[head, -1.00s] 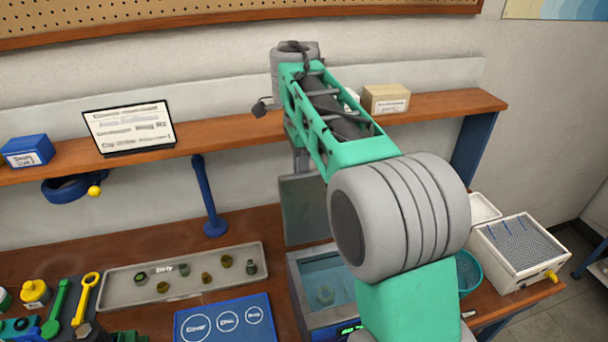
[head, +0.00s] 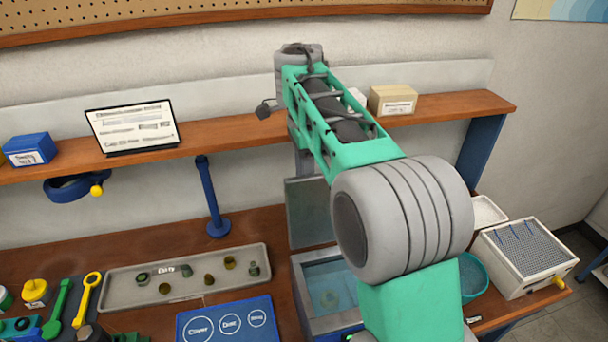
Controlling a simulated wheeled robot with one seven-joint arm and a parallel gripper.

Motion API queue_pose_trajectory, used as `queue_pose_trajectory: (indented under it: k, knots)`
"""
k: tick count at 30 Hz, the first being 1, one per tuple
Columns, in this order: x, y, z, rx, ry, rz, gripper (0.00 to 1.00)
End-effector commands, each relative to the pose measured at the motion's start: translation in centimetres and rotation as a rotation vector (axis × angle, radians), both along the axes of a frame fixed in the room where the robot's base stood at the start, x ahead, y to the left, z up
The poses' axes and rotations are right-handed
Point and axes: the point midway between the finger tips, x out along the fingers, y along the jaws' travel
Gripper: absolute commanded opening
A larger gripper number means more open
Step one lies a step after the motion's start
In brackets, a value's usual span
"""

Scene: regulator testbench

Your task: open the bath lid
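The bath (head: 309,322) is a grey box with bluish liquid inside, on the bench at the lower centre. Its lid (head: 308,212) stands upright at the bath's back edge, so the bath shows open from above. My arm covers the right side of the bath and part of the lid's right edge. My gripper does not show; the far end of my arm hangs down behind its own links, above and behind the lid.
A parts tray (head: 125,293) marked "Dirty" and a blue mat (head: 205,328) lie left of the bath. A teal bowl (head: 472,278) and a white box with a mesh top (head: 525,255) stand to the right. A wooden shelf (head: 235,133) runs behind.

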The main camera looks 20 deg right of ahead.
Motion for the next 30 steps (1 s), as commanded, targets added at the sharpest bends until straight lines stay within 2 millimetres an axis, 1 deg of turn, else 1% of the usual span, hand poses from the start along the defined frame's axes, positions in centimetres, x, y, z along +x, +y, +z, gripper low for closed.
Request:
queue_pose_trajectory:
  k: [5, 8, 11, 15, 16, 17, 23, 30]
  knots:
    - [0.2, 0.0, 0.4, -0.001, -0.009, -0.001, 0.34]
    - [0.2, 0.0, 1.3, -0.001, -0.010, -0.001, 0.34]
    - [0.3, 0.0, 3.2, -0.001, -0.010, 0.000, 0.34]
    - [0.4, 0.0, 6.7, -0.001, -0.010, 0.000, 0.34]
    - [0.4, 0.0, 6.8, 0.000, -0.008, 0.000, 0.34]
    - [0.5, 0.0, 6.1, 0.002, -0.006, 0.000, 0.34]
    - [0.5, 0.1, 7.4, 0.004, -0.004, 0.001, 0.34]
    - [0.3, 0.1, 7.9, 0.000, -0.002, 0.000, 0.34]
